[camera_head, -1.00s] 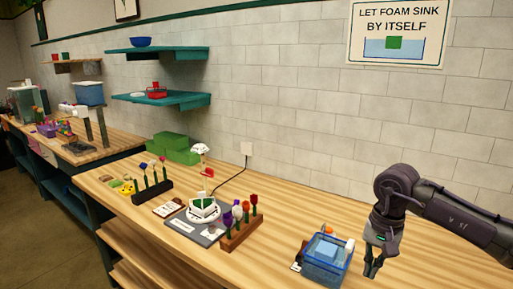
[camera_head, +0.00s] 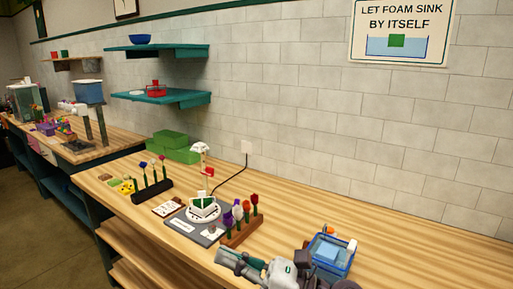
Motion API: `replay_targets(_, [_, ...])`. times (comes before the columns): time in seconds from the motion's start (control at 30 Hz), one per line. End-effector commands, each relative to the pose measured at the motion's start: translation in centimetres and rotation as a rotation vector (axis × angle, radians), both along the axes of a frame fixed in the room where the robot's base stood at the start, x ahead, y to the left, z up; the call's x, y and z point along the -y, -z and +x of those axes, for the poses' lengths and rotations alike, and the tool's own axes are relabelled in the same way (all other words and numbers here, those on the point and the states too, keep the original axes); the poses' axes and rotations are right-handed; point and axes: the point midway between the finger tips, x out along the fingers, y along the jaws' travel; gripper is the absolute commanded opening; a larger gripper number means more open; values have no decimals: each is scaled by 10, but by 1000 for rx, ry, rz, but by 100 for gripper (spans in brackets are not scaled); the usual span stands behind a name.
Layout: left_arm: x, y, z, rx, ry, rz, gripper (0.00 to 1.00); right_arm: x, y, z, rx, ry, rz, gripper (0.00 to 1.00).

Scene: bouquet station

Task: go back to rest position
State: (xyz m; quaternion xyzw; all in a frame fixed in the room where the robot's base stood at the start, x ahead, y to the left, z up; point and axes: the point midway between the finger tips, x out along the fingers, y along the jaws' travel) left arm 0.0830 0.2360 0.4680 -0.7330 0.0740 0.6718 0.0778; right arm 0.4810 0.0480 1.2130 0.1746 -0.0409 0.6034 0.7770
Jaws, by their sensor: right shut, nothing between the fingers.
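My right gripper (camera_head: 224,256) is at the bottom middle of the head view, in front of the wooden counter. Its fingers point left and are shut with nothing between them. My right wrist lies just left of and in front of the blue clear-walled bin (camera_head: 320,268) and hides part of its lower left. A light blue block (camera_head: 327,251) shows inside the bin. My left gripper is not in view.
A brown rack (camera_head: 238,238) of colored flowers stands just behind my right gripper. A grey board with a white round stand (camera_head: 204,213) is left of it. A black flower rack (camera_head: 152,193) stands farther left. The counter's right side (camera_head: 430,258) is clear.

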Motion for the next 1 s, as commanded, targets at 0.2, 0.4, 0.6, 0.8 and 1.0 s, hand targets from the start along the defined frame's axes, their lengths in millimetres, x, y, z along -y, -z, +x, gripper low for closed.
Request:
replay_targets(0.2, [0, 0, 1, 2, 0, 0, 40, 88, 22, 44, -811, 320, 690, 0])
replay_targets(0.4, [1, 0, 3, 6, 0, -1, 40, 181, 139, 27, -1472, 652, 1252, 0])
replay_targets(0.6, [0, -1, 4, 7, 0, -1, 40, 229, 241, -52, -1898, 986, 1666, 0])
replay_targets(0.8, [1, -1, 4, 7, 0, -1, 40, 245, 291, -127, -2103, 1255, 1908, 0])
replay_targets(1.0, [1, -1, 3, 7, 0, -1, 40, 252, 315, -191, 1898, -1282, -1781, 0])
